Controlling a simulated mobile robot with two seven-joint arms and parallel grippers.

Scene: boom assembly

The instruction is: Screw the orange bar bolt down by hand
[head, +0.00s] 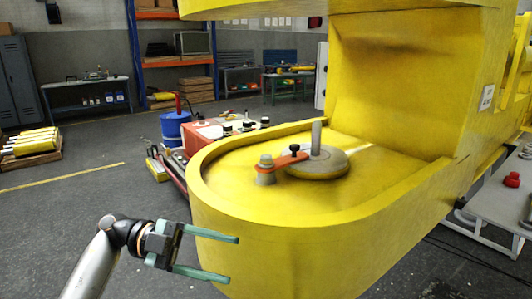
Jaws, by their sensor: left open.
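The orange bar (283,163) lies on the floor of the yellow boom end (385,185), beside a round grey plate (318,165) with an upright pin. A dark bolt (295,150) stands on the bar's right end, near the pin. The bar's left end meets a grey stepped post (265,166). How far the bolt is screwed in I cannot tell. My left gripper (233,260) is open and empty, outside the boom's curved front wall at lower left, well below and left of the bolt. My right gripper is not in view.
The boom's raised rim surrounds the bar, and a yellow upper section (395,70) hangs above it. A blue bucket (176,130) and a red box (215,134) stand behind at left. A grey table (495,200) with a red part is at right.

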